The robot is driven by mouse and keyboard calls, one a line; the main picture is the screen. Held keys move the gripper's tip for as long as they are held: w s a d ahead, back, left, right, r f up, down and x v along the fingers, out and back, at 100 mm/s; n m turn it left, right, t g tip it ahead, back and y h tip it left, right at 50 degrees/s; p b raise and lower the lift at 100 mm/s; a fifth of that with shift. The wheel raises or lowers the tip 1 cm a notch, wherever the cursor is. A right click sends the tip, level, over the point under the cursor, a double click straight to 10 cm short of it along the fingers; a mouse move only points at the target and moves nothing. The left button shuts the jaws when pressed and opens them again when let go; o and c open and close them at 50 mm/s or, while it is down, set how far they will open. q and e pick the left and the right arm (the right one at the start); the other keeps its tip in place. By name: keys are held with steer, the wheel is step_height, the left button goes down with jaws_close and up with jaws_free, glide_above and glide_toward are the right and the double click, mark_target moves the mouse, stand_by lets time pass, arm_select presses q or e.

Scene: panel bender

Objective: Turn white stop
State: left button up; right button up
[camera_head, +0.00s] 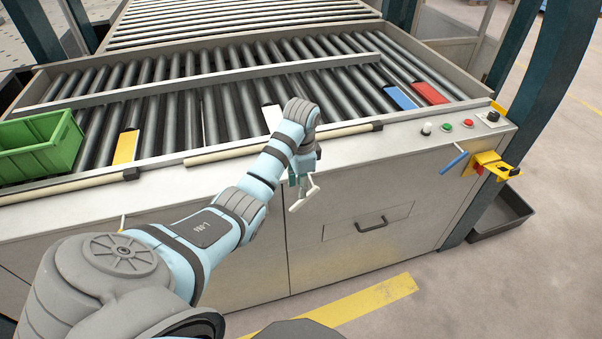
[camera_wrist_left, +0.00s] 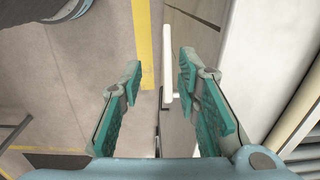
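The white stop's white handle (camera_head: 305,194) sticks out from the front of the conveyor table, below its top edge. In the left wrist view the handle (camera_wrist_left: 167,60) is a long white bar between the lines of my fingers, nearer the right finger. My left gripper (camera_head: 299,180) is at the handle, partly hidden by my own wrist. In the left wrist view my left gripper (camera_wrist_left: 160,95) is open, with a gap on both sides of the bar. A white stop plate (camera_head: 272,117) lies between the rollers, partly hidden by my wrist. My right gripper is not in view.
Yellow (camera_head: 126,147), blue (camera_head: 400,97) and red (camera_head: 430,92) stop plates lie among the rollers. A green crate (camera_head: 40,150) sits at left. A blue handle (camera_head: 454,162) and yellow bracket (camera_head: 490,163) project at the right corner. Floor in front is clear.

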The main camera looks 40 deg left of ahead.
mark_target(300, 206)
arm_select(q)
steer(key=w+a+b, duration=0.1)
steer(key=b, duration=0.1)
steer(key=shift+r+m+h+b, duration=0.15)
steer(key=shift+m+h+b, duration=0.15)
steer(key=shift+b, duration=0.1)
step_height(300, 206, down, 11)
steer(key=shift+w+r+b, duration=0.1)
steer(key=shift+r+b, duration=0.1)
steer(key=shift+b, duration=0.4)
jaws_close()
steer(key=shift+d, duration=0.1)
